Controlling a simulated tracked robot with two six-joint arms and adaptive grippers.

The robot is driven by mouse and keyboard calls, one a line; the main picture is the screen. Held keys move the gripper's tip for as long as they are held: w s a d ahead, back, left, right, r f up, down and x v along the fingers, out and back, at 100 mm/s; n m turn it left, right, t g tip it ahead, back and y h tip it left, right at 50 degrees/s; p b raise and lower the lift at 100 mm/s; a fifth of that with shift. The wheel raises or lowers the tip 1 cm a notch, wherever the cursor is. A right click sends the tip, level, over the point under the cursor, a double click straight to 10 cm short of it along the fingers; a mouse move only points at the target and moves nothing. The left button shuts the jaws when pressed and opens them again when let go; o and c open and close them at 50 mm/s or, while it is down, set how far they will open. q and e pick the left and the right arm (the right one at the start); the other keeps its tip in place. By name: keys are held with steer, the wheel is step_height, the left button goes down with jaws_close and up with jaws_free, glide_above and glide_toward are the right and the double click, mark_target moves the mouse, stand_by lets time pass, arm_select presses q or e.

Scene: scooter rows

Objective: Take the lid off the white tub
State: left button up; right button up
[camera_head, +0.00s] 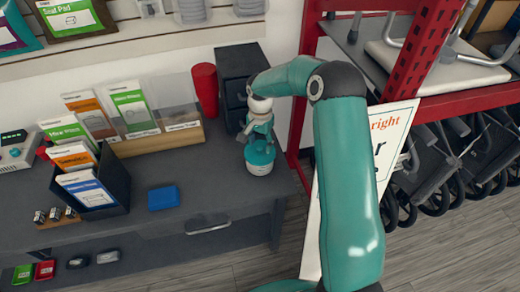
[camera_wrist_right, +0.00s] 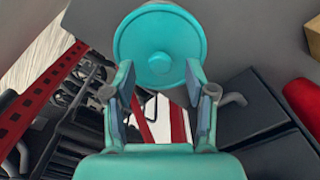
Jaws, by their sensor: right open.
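The white tub (camera_head: 262,169) stands upright on the dark grey counter, near its right end. Its teal lid (camera_head: 260,151) is on top, partly hidden by my right gripper (camera_head: 261,127). In the right wrist view, the round teal lid (camera_wrist_right: 160,30) with a small central knob (camera_wrist_right: 160,62) is just ahead of my right gripper (camera_wrist_right: 160,80). The two fingers are apart, one to each side below the knob, with nothing between them. In the head view the gripper is directly above the lid. I cannot tell whether it touches the lid. My left gripper is in neither view.
A red cylinder (camera_head: 205,90) and dark drawer unit (camera_head: 233,85) stand behind the tub. Left are a wooden card holder (camera_head: 165,139), a blue box (camera_head: 163,197) and a dark leaflet box (camera_head: 112,180). A red rack (camera_head: 415,55) and a sign are at right. Counter front-left of the tub is clear.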

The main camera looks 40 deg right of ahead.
steer(key=shift+f, duration=0.9)
steer(key=shift+c, duration=0.3)
steer(key=c, duration=0.9)
steer(key=shift+r, duration=0.15)
